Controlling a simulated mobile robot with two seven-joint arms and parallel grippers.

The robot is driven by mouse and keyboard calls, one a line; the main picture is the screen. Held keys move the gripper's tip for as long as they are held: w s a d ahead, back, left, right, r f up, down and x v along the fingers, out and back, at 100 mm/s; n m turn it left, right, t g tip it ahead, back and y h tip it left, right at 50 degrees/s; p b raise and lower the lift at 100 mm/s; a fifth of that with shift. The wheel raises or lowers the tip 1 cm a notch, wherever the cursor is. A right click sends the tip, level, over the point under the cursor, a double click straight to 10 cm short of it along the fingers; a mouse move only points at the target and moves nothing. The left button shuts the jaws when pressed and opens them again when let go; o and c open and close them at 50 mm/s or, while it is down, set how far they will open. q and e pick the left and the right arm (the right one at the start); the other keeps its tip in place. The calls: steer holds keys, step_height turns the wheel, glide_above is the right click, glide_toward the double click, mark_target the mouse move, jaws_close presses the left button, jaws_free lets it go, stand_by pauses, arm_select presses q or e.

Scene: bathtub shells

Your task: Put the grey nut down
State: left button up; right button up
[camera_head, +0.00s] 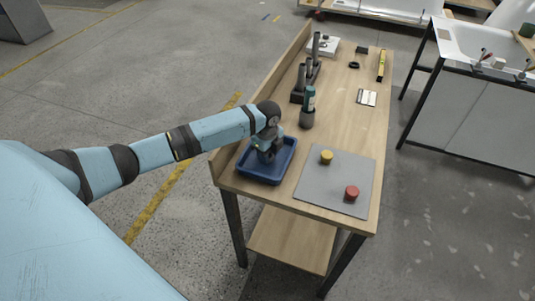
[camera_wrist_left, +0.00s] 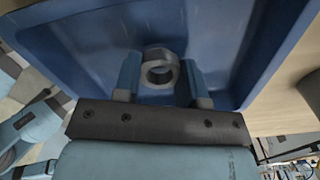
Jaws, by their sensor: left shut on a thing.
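The grey nut (camera_wrist_left: 158,54) shows as a thick metal ring between the two blue fingers of my left gripper (camera_wrist_left: 160,64) in the wrist view. The left gripper is shut on it. In the head view my left gripper (camera_head: 265,155) points down over the blue tray (camera_head: 262,180), at the near left corner of the workbench. The nut is hidden behind the gripper there. The tray's blue floor and walls (camera_wrist_left: 75,45) fill most of the wrist view behind the nut. I cannot tell whether the nut touches the tray floor. My right gripper is not in view.
A grey mat (camera_head: 330,193) right of the tray bears a yellow piece (camera_head: 327,157) and a red piece (camera_head: 351,192).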

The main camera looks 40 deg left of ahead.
arm_select(q)
steer(key=shift+f, duration=0.2)
steer(key=o, duration=1)
steer(key=shift+f, duration=0.15)
step_height(320, 180, up, 12)
steer(key=shift+r, duration=0.15)
